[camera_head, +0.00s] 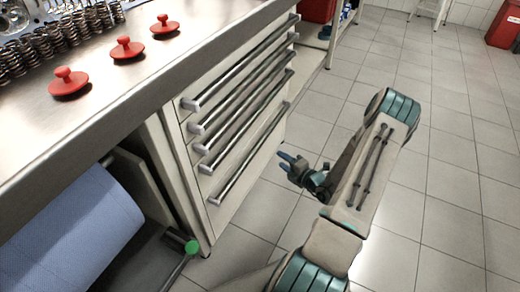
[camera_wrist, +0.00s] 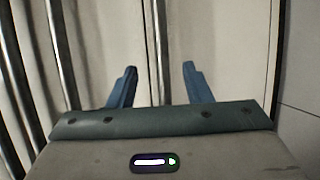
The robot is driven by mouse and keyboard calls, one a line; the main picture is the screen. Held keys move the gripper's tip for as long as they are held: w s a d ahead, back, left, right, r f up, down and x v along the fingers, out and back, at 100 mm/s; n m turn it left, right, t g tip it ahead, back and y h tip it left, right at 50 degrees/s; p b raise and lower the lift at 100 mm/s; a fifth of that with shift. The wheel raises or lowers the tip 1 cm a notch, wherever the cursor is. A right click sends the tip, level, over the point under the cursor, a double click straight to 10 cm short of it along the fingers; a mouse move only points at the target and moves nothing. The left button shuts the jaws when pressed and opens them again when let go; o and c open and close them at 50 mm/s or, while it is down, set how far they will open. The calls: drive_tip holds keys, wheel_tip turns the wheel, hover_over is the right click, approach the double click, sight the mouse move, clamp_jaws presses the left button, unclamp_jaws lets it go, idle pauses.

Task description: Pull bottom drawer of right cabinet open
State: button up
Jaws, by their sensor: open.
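The cabinet (camera_head: 183,150) stands below the metal worktop, with several pale drawers, each with a long metal bar handle. The bottom drawer (camera_head: 240,190) looks shut; its handle (camera_head: 250,150) is the lowest bar. In the wrist view this bar (camera_wrist: 156,35) runs upright in the picture between my two blue fingers. My gripper (camera_head: 284,160) is open and empty in front of the drawer, near the bar's far half. It also shows in the wrist view (camera_wrist: 160,68), with a finger on either side of the bar. A gap to the bar shows in the head view.
Higher drawer handles (camera_wrist: 62,55) run close by on the left in the wrist view. Red knobbed parts (camera_head: 126,48) and springs (camera_head: 95,18) lie on the worktop (camera_head: 120,95). A blue paper roll (camera_head: 75,235) is at lower left. The tiled floor (camera_head: 440,180) on the right is clear.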

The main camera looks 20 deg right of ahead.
drive_tip(key=b+x, duration=0.4)
drive_tip(key=x, duration=0.9)
drive_tip(key=shift+w+b, duration=0.25)
drive_tip(key=shift+b, duration=0.05)
drive_tip(key=shift+d+f, duration=0.1)
clamp_jaws()
